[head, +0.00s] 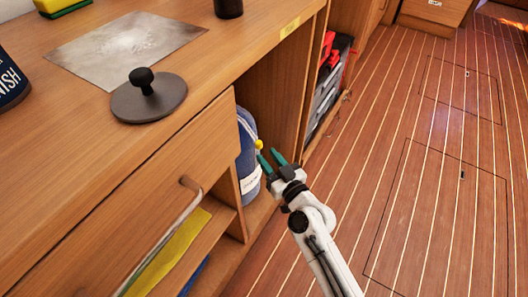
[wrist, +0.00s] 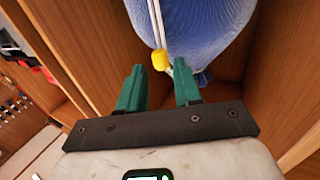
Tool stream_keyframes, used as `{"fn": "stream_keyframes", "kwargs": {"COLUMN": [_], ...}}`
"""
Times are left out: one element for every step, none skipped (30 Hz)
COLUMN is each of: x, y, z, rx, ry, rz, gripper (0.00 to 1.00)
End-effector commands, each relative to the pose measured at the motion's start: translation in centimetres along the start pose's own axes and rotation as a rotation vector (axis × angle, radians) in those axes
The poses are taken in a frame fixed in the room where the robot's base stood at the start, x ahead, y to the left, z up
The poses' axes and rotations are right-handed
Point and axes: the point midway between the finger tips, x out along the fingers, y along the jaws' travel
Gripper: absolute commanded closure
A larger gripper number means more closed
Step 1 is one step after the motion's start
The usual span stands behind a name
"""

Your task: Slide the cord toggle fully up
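The cord toggle (wrist: 160,60) is a small yellow piece on a pale double cord (wrist: 156,22). It hangs against a blue bag (wrist: 205,30). In the head view the toggle (head: 258,144) shows at the right edge of the blue bag (head: 247,150), inside an open cabinet bay. My gripper (head: 269,158) is in front of the bay with its green fingers pointing at the bag. In the wrist view my gripper (wrist: 159,80) is open, and the toggle appears just beyond the gap between the fingertips. Nothing is between the fingers. I cannot tell whether a finger touches the bag.
Wooden cabinet walls (wrist: 270,70) stand close around the bag. A black-knobbed disc (head: 150,100) sits on the counter. The striped floor (head: 420,130) to the right is clear.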

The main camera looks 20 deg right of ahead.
Motion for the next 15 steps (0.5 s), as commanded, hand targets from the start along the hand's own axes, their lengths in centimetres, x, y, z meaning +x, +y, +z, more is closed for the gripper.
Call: {"fn": "stream_keyframes", "kwargs": {"x": [-1.2,-1.8,-2.5,-3.1,-3.6,-4.2,-4.7,-5.1,-5.6,-5.9,-6.2,-6.5,-6.7,-6.8,-7.0], "y": [0.0,0.0,0.0,0.0,0.0,-0.1,-0.1,-0.1,0.0,0.0,0.0,-0.1,-0.1,-0.1,0.0], "z": [0.3,0.2,0.2,0.3,0.2,0.2,0.2,0.2,0.2,0.2,0.1,0.1,0.1,0.1,0.0], "rx": [0.000,0.000,-0.001,0.000,0.000,-0.001,-0.001,-0.001,0.000,0.000,0.000,0.000,0.000,0.000,0.000], "ry": [-0.003,-0.002,-0.002,-0.002,-0.002,-0.002,-0.001,-0.001,-0.002,-0.001,-0.001,-0.001,-0.001,0.000,0.000], "rz": [0.000,0.000,0.000,0.000,0.000,-0.001,-0.001,-0.001,0.000,0.000,0.000,-0.001,-0.001,-0.001,-0.001], "gripper": [0.66,0.66,0.66,0.66,0.66,0.66,0.66,0.66,0.66,0.66,0.66,0.66,0.66,0.66,0.66]}}
